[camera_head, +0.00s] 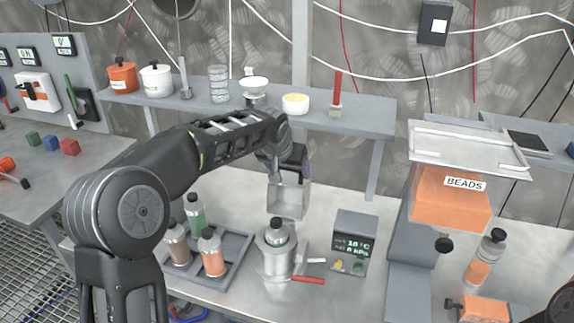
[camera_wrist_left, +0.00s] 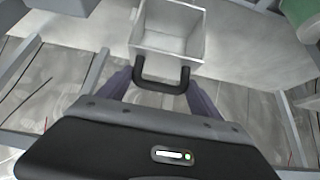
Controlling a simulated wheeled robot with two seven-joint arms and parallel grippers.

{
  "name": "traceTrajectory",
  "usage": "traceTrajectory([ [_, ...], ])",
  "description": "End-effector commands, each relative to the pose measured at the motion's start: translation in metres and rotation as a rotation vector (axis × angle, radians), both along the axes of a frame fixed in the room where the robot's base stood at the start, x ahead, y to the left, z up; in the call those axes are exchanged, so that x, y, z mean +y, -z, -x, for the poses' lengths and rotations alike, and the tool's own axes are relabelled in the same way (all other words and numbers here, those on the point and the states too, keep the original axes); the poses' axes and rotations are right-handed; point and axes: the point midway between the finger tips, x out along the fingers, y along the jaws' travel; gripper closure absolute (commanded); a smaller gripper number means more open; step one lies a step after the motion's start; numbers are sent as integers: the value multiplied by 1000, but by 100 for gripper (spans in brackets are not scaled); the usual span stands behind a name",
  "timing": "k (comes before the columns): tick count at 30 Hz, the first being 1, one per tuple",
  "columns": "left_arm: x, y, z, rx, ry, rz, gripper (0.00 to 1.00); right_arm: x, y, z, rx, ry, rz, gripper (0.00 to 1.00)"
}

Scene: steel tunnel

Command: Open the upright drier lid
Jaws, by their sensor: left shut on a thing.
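My left gripper (camera_head: 290,172) is shut on the black handle (camera_wrist_left: 162,84) of a square, hollow light-metal piece, which looks like the drier lid (camera_head: 288,201). The lid also shows in the left wrist view (camera_wrist_left: 168,35), its hollow facing that camera and the handle on its near edge. In the head view it stands just behind and above a round metal can (camera_head: 278,262) with a dark-capped bottle (camera_head: 277,232) in it. I cannot tell whether the lid is joined to the can. My right gripper is not in view.
A tray (camera_head: 238,248) with several bottles stands left of the can. A display box (camera_head: 350,240) stands right of it, with a red-handled tool (camera_head: 308,280) in front. A shelf (camera_head: 350,117) runs behind my left arm. An orange BEADS bin (camera_head: 450,200) is at right.

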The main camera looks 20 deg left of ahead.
Motion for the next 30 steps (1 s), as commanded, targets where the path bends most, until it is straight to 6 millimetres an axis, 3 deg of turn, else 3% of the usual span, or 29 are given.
traceTrajectory([
  [17,0,-2,-4,-15,1,0,98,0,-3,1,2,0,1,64],
  [18,0,-2,-4,-15,1,0,24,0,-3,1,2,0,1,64],
  [25,0,0,-3,-10,1,1,5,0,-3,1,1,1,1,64],
  [30,0,1,-3,-7,0,0,4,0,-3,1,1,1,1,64],
])
